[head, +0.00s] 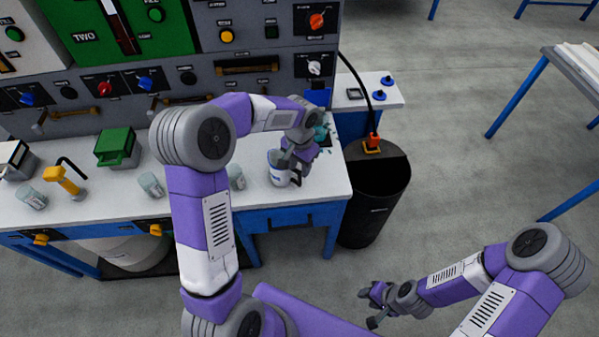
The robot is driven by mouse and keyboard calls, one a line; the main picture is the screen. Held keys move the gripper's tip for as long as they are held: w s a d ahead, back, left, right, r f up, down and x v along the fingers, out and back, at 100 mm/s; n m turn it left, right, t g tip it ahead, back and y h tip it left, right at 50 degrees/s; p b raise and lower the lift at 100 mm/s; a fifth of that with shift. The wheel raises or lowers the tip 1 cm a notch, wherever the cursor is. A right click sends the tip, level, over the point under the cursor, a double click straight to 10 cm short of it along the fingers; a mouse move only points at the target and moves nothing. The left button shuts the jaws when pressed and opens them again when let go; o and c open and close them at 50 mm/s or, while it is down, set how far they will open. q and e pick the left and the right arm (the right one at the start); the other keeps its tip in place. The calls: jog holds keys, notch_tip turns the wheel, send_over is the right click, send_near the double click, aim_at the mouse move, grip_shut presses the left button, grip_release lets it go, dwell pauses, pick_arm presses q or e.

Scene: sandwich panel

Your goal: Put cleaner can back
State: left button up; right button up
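A small white can or mug with a blue marking (277,174) stands upright on the white worktop (205,203), near its right front part. It may be the cleaner can; its label is too small to read. My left gripper (293,163) is right at its upper right side, pointing down. The fingers overlap the can in the picture, and I cannot tell whether they are closed on it. A dark handle-like part shows at the can's right. My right gripper (371,307) is open and empty, low over the floor, away from the worktop.
Grey-green cups (151,185), a yellow tool (63,181) and a green-topped box (117,146) stand on the worktop. A teal patch (321,131) lies behind my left gripper. A black bin (374,205) stands right of the worktop. The control panel (245,68) rises behind.

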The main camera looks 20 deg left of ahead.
pick_arm(q)
notch_tip(320, 180, up, 5)
jog(key=shift+r+p, duration=0.1)
jog(key=shift+p, duration=0.35)
dwell(0.3)
